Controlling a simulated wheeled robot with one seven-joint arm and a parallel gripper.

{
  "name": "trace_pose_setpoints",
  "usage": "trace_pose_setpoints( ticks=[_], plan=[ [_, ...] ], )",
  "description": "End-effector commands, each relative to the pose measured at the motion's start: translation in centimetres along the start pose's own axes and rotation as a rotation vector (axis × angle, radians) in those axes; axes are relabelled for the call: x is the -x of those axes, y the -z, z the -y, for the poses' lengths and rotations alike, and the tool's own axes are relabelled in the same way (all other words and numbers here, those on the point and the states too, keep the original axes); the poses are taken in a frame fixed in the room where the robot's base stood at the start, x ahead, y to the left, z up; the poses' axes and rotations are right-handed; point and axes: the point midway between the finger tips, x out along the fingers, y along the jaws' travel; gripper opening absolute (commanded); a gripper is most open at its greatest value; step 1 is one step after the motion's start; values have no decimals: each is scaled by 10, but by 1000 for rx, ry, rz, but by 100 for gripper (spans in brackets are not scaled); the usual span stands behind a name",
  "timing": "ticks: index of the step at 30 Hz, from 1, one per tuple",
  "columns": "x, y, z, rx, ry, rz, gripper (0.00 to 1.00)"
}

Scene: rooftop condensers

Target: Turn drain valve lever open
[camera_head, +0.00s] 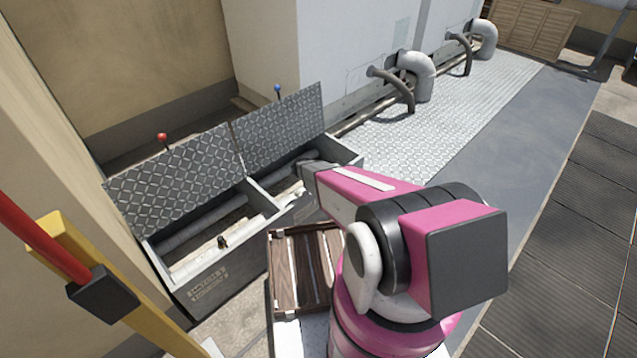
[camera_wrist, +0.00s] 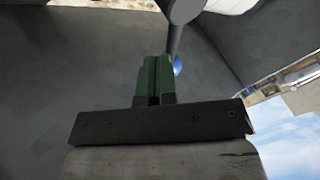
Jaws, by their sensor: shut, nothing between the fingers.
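My gripper (camera_wrist: 157,78) is shut, its green fingertips together with nothing between them. In the wrist view a grey rod (camera_wrist: 176,40) runs down from a round grey end, just beyond the fingertips. A blue knob (camera_wrist: 177,65) shows at its lower end, partly hidden by the fingers. I cannot tell whether they touch. In the head view my gripper (camera_head: 308,170) is over the right compartment of an open metal box (camera_head: 190,295). A blue knob (camera_head: 278,88) and a red knob (camera_head: 162,137) stand above its raised lids. No lever is clearly identifiable in the head view.
The raised diamond-plate lids (camera_head: 175,185) wall off the back of the box. A slatted wooden crate (camera_head: 290,262) is in front of it. A yellow post (camera_head: 120,300) and red bar (camera_head: 35,235) stand at the left. Pipes (camera_head: 415,72) leave the wall behind a clear metal walkway (camera_head: 450,120).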

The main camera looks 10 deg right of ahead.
Motion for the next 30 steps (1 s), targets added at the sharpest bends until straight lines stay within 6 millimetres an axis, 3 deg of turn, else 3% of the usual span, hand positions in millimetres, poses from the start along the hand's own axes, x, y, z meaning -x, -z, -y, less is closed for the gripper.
trace_pose_setpoints(
  ticks=[13,30],
  plan=[
    [-11,5,16,26,13,13,0],
    [-22,2,44,352,167,169,0]
  ],
)
